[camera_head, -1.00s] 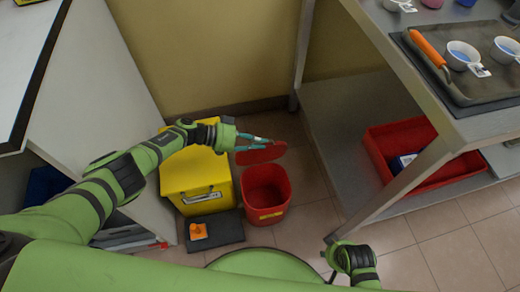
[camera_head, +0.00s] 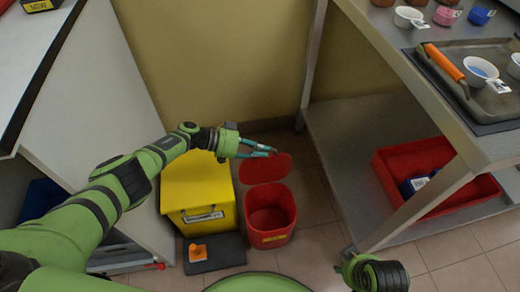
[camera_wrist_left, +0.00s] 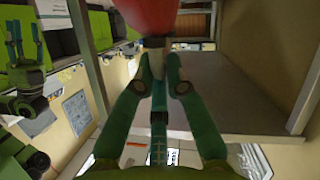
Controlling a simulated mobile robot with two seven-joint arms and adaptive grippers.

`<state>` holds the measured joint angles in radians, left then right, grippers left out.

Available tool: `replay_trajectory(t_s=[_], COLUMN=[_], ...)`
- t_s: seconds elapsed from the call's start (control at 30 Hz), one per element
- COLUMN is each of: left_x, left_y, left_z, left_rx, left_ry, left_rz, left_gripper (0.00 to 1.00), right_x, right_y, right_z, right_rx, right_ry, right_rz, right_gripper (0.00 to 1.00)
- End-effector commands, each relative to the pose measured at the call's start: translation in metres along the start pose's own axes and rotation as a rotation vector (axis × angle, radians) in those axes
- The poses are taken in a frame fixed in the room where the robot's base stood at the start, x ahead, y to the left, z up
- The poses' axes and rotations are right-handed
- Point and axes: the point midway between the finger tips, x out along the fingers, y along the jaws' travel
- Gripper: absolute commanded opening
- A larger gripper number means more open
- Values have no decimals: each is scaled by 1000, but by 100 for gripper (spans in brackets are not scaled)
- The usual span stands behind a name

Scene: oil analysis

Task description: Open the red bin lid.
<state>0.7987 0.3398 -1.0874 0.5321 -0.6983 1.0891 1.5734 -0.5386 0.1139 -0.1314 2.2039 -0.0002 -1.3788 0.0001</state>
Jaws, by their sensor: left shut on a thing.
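The red bin (camera_head: 270,232) stands on the floor beside the yellow bin, with its mouth open and its inside visible. Its red lid (camera_head: 265,169) is raised at the back of the mouth. My left gripper (camera_head: 270,152) is at the top edge of the lid, shut on it. In the left wrist view the red lid (camera_wrist_left: 157,18) is blurred and close, just past the closed fingertips (camera_wrist_left: 156,62). My right gripper (camera_head: 345,264) is low in the head view, away from the bin; its fingers are too unclear to read.
A yellow bin (camera_head: 198,190) stands left of the red one, with a dark pedal plate (camera_head: 222,254) and orange piece in front. A metal table (camera_head: 345,130) at right holds a red tray (camera_head: 440,205) on its lower shelf. A wall stands behind.

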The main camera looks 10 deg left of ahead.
Motion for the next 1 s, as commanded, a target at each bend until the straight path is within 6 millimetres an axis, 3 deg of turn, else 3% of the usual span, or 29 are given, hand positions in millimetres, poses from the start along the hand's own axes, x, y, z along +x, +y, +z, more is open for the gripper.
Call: replay_trajectory(t_s=[0.1, 0.13, 0.17, 0.57, 1.0], left_x=[1, 1, 1, -4, -66], left_y=[1, 1, 1, 0, -1], left_z=[-6, -6, -5, -1, -3], left_rx=[6, 6, 5, 1, 4], left_ry=[9, 9, 8, 3, 4], left_rz=[5, 5, 4, 0, -4], left_gripper=[0, 25, 33, 33, 33], right_x=[0, 0, 0, 0, 0], right_y=[0, 0, 0, 0, 0], right_z=[0, 0, 0, 0, 0], right_rx=[0, 0, 0, -1, -1], right_ry=[0, 0, 0, 1, 1], right_rz=[0, 0, 0, -1, 0], right_gripper=[40, 40, 40, 40, 40])
